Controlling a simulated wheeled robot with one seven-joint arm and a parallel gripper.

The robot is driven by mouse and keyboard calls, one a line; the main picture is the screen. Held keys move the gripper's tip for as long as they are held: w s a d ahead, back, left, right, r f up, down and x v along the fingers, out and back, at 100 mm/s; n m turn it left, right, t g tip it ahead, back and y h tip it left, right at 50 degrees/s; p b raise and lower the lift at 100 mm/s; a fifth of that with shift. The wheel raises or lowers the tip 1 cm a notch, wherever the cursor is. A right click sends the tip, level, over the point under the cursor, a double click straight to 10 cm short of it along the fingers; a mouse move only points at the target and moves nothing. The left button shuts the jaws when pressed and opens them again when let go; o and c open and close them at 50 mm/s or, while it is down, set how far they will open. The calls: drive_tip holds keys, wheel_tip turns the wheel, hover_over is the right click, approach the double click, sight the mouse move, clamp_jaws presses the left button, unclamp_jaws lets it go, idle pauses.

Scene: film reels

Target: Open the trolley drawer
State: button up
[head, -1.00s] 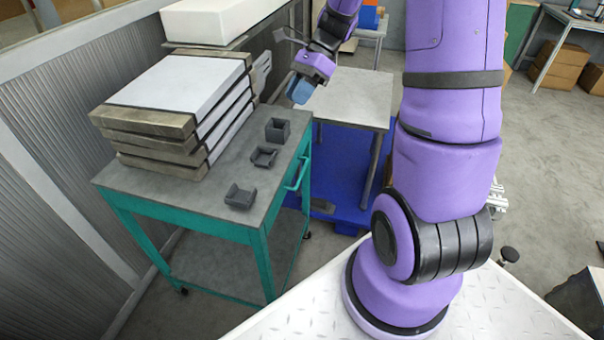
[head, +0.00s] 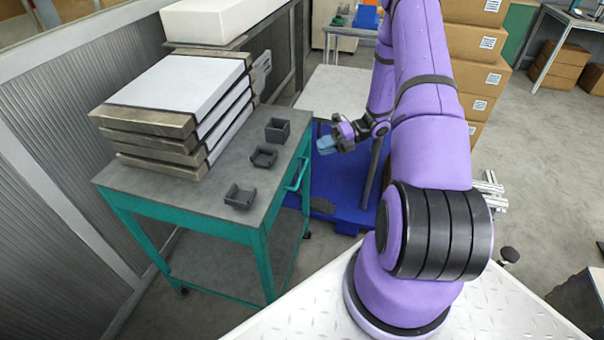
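The trolley (head: 150,182) is teal with a grey top and stands at the left of the head view. Its drawer is on the right-hand side, with a teal bar handle (head: 298,176); the drawer front looks flush with the frame, seen at a steep angle. My gripper (head: 325,141) is to the right of the trolley, near the handle's side and apart from it, with its bluish fingertips pointing left toward the trolley. The fingers are small and seen from the side, so I cannot tell whether they are open or shut.
Several framed slabs (head: 180,100) are stacked on the trolley top, beside small dark grey holders (head: 264,156). A blue platform (head: 345,185) lies behind my gripper, with a pale table (head: 340,90) above. Stacked cartons (head: 476,75) stand behind my arm.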

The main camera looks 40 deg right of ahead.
sight(301, 172)
wheel_tip(301, 172, down, 8)
drive_tip(key=s+d+m+t, duration=0.2)
drive_tip(key=d+m+t, duration=0.1)
drive_tip(key=m, duration=0.3)
drive_tip(key=x, duration=1.1)
drive_tip(key=shift+a+f, duration=0.1)
drive_tip(key=shift+f, duration=0.05)
clamp_jaws()
